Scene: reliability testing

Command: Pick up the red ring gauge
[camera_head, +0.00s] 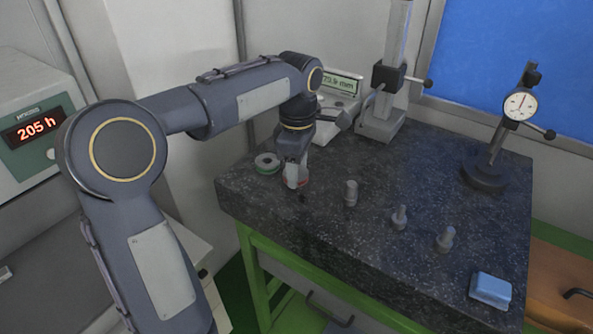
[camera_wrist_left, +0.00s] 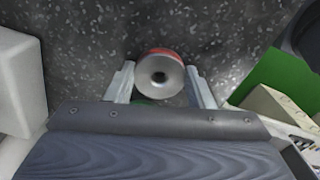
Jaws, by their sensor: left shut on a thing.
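The red ring gauge (camera_wrist_left: 160,73) is a short grey metal ring with a red band and a central hole. In the left wrist view it sits between the two fingers of my left gripper (camera_wrist_left: 163,84), which is shut on it. In the head view my left gripper (camera_head: 296,178) points down at the left part of the dark granite plate, and only a little red of the ring shows beside the fingers. I cannot tell whether the ring touches the plate. My right gripper is not in view.
A green-banded ring gauge (camera_head: 267,163) lies close to the left of my gripper. Several metal plugs, including one nearby (camera_head: 351,193), stand to the right on the granite plate (camera_head: 330,235). A display unit (camera_head: 338,100), a height stand (camera_head: 381,126) and a dial gauge stand (camera_head: 486,176) are behind.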

